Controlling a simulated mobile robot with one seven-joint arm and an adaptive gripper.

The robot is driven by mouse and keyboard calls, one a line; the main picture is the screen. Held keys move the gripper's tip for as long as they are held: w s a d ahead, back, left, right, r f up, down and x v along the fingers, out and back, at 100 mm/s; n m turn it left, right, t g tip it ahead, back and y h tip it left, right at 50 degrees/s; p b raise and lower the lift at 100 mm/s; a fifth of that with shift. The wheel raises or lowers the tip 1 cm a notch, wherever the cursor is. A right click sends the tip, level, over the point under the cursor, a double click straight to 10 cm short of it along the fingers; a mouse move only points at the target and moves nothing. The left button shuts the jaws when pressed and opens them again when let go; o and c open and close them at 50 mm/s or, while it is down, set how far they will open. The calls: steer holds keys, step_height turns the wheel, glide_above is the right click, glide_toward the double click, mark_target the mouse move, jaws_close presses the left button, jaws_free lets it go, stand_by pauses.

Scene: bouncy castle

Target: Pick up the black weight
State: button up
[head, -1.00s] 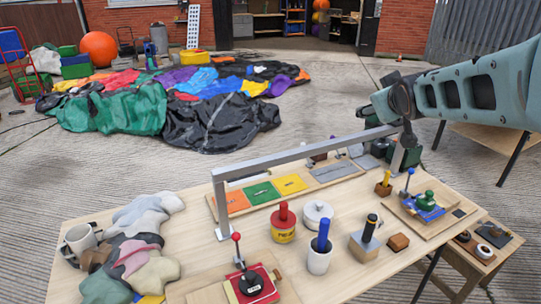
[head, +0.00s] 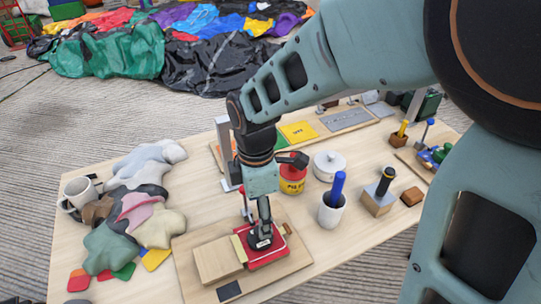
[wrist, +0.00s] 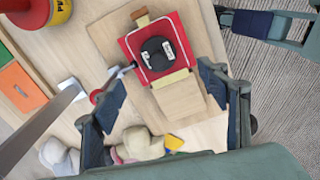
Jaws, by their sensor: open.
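In the head view the weight (head: 254,242) is partly covered by my gripper (head: 264,228). In the wrist view my gripper (wrist: 161,74) is open, its two fingers apart on the left and right, with nothing between the pads. The weight lies ahead of the fingertips, roughly centred. I cannot tell the exact height of the fingers above it.
A lever with a red knob (wrist: 97,97) stands close to my left finger in the wrist view. A wooden block (head: 217,260) adjoins the plate. A white cup with a blue handle (head: 332,210) and a red-and-yellow tin (head: 293,180) stand to the right. Cloth pieces (head: 150,220) lie left.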

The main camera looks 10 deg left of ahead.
glide_toward(253, 240)
steer(key=shift+w+d+f+b, duration=0.1)
steer(key=shift+d+f+b, duration=0.25)
steer(key=shift+d+f, duration=0.55)
steer(key=shift+w+f+b, duration=0.2)
steer(key=shift+f+b, duration=0.05)
steer(key=shift+f, duration=1.3)
steer(key=shift+w+f+b, duration=0.2)
steer(key=shift+f+b, duration=0.05)
steer(key=shift+f, duration=1.3)
steer(key=c, duration=1.6)
steer(key=shift+r, duration=0.1)
steer(key=shift+c, duration=0.2)
